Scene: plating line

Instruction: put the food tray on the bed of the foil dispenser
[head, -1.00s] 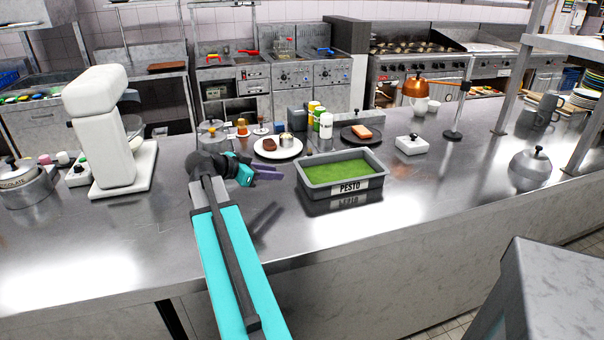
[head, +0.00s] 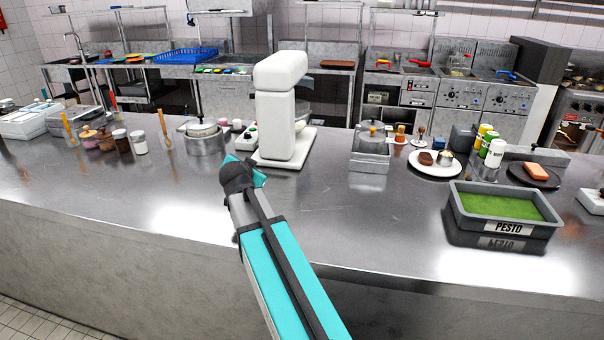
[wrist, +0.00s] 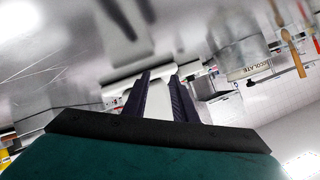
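No thing is plainly recognisable as the food tray. A small steel box-shaped tray (head: 369,162) stands on the counter right of the white stand mixer; its contents are unclear. A low white and grey appliance (head: 28,122) at the counter's far left may be the foil dispenser; I cannot make out its bed. My gripper (head: 246,172) is above the counter just left of the mixer, its fingers mostly hidden in the head view. The wrist view shows its two dark fingers (wrist: 160,98) apart with nothing held between them.
The white stand mixer (head: 285,110) rises close beside my gripper. A chocolate pot (head: 206,138) and several jars (head: 122,140) stand behind and left. A grey pesto tub (head: 503,226) and a plate (head: 436,168) are at right. The counter's front left is clear.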

